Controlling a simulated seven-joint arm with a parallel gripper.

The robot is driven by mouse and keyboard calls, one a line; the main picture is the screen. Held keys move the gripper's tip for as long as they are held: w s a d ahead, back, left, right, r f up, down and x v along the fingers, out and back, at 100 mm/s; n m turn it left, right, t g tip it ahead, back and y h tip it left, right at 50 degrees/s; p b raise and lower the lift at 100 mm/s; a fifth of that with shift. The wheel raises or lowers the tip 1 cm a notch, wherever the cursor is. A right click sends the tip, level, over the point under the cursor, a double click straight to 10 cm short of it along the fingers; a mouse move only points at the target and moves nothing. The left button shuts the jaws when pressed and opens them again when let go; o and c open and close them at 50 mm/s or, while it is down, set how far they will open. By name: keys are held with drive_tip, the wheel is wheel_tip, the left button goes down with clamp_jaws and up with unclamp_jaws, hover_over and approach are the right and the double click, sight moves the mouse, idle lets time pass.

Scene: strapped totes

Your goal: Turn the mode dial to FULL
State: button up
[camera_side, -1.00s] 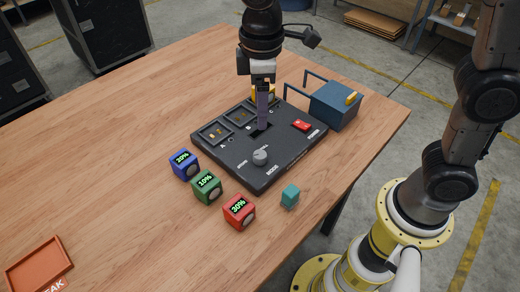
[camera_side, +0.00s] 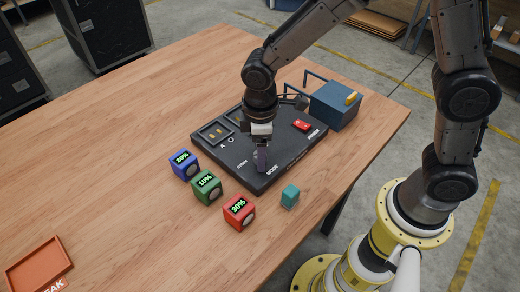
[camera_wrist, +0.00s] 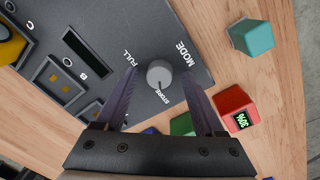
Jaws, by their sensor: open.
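The mode dial (camera_wrist: 160,73) is a round grey knob on the dark control panel (camera_side: 225,158). In the wrist view, FULL is printed to its left, STORE below it and MODE to its right. A small mark on the knob's lower edge appears to face STORE. My gripper (camera_wrist: 161,76) is open, with one finger on each side of the dial; I cannot tell whether they touch it. In the side view my gripper (camera_side: 262,167) points down over the dial's place and mostly hides the knob.
Blue (camera_side: 184,165), green (camera_side: 207,187) and red (camera_side: 239,212) display blocks stand along the panel's near left side. A teal block (camera_side: 290,196) is near the front edge. The panel carries a red switch (camera_side: 301,125). A blue box (camera_side: 336,105) stands behind; an orange tray (camera_side: 38,267) lies far left.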

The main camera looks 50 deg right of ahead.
drive_tip(key=shift+f, duration=0.1)
clamp_jaws()
idle(0.4)
drive_tip(key=shift+m, duration=0.4)
drive_tip(key=m, duration=0.4)
drive_tip(key=shift+m, duration=0.4)
drive_tip(key=m, duration=0.6)
drive_tip(key=shift+w, duration=0.1)
drive_tip(key=m, duration=0.6)
drive_tip(key=shift+m+g, duration=0.4)
drive_tip(key=m, duration=0.5)
drive_tip(key=shift+w, duration=0.1)
drive_tip(key=shift+m, duration=0.4)
